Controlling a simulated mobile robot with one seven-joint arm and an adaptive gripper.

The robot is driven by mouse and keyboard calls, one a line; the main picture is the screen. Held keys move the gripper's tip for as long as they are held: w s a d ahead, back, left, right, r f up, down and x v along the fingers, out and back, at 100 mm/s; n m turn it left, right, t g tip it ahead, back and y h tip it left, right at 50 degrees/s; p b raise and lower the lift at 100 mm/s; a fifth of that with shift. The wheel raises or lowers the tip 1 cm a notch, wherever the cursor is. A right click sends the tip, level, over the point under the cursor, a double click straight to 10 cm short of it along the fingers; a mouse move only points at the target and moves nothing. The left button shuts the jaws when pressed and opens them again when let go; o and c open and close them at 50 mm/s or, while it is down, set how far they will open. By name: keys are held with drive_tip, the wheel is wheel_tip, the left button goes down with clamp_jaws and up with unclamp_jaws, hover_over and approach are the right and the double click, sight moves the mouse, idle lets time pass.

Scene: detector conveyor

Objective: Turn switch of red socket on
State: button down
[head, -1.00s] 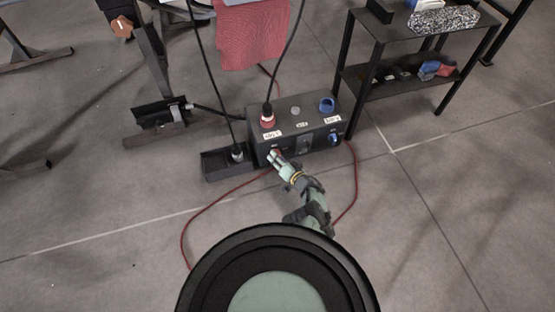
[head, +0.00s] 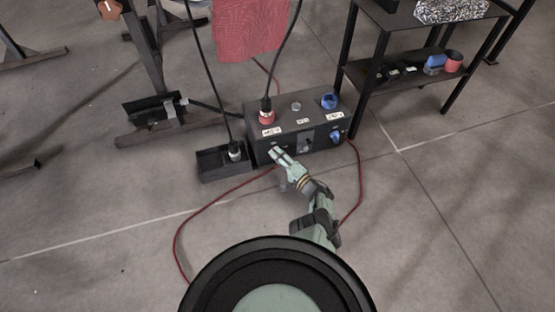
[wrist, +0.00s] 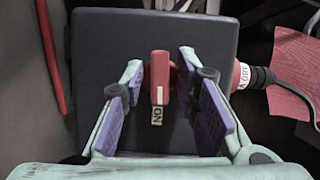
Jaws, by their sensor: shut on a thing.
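The black power box (head: 322,146) stands on the floor, with a red socket (head: 267,117) and plug on its top left. The red switch (wrist: 160,78) is on the box's front face below that socket. Its handle lies upright in the wrist view, with its white mark toward the ON label (wrist: 157,115). In the head view my gripper (head: 276,155) hides the switch.
A blue socket (head: 329,101) and blue switch (head: 335,138) are on the box's right side. A black tray (head: 210,165) adjoins the box on the left. A red cable (head: 190,218) lies on the floor. A shelf (head: 410,77) stands at right. The floor in front is open.

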drive_tip(key=shift+m, duration=0.4)
drive_tip(key=c, duration=1.6)
unclamp_jaws()
